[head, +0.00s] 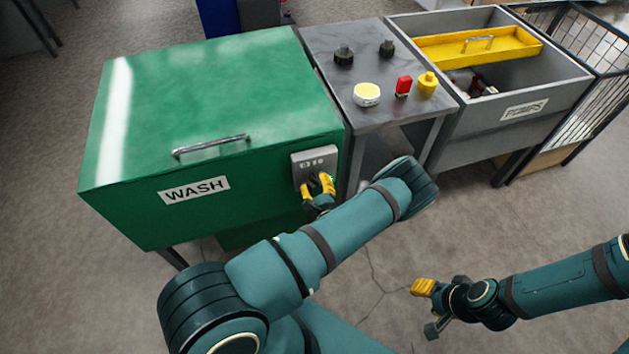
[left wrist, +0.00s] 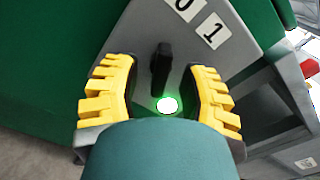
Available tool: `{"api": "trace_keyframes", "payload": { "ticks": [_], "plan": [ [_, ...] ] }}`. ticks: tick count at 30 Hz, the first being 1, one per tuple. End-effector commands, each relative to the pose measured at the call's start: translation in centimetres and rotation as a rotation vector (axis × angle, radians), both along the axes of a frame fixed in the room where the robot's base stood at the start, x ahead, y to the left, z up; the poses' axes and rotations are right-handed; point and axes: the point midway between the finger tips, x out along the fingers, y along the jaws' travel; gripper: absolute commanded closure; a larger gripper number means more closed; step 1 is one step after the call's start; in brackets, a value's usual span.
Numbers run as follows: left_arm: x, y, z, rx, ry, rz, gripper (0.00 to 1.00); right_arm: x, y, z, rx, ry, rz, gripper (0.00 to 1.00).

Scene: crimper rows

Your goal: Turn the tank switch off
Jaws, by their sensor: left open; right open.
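The green wash tank (head: 210,110) stands at the left in the head view, with a closed lid and a WASH label. Its grey switch box (head: 314,160) is on the front right corner. In the left wrist view the box shows a black switch lever (left wrist: 162,68), labels 0 and 1 (left wrist: 211,31), and a lit green lamp (left wrist: 167,105). My left gripper (head: 318,184) is open at the box; its yellow fingers (left wrist: 160,95) stand either side of the lever, apart from it. My right gripper (head: 428,308) is open and empty above the floor at the lower right.
A grey table (head: 385,75) right of the tank holds black knobs, a white-yellow round part (head: 367,94), a red part (head: 403,86) and a yellow part (head: 427,82). Beyond it is a grey PUMPS bin (head: 524,108) with a yellow tray (head: 480,46). The floor in front is clear.

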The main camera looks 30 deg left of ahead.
Motion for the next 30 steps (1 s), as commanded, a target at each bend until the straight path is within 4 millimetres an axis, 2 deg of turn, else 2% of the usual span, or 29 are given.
{"api": "trace_keyframes", "payload": {
  "ticks": [9, 15, 21, 30],
  "plan": [
    [-3.9, -4.8, 0.0, 0.000, 0.001, -0.004, 0.58, 0.0, 0.0, 0.0, 0.000, 0.000, 0.000, 0.53],
    [-6.1, -7.3, 0.0, 0.001, 0.001, -0.004, 0.58, 0.0, 0.0, 0.0, 0.000, 0.000, 0.000, 0.53],
    [-7.0, -8.3, 0.0, 0.000, 0.000, -0.001, 0.58, 0.0, 0.0, 0.0, 0.000, 0.000, 0.000, 0.53],
    [-7.1, -8.4, 0.0, 0.000, 0.000, -0.001, 0.58, 0.0, 0.0, 0.0, 0.000, 0.000, 0.000, 0.53]
  ]
}}
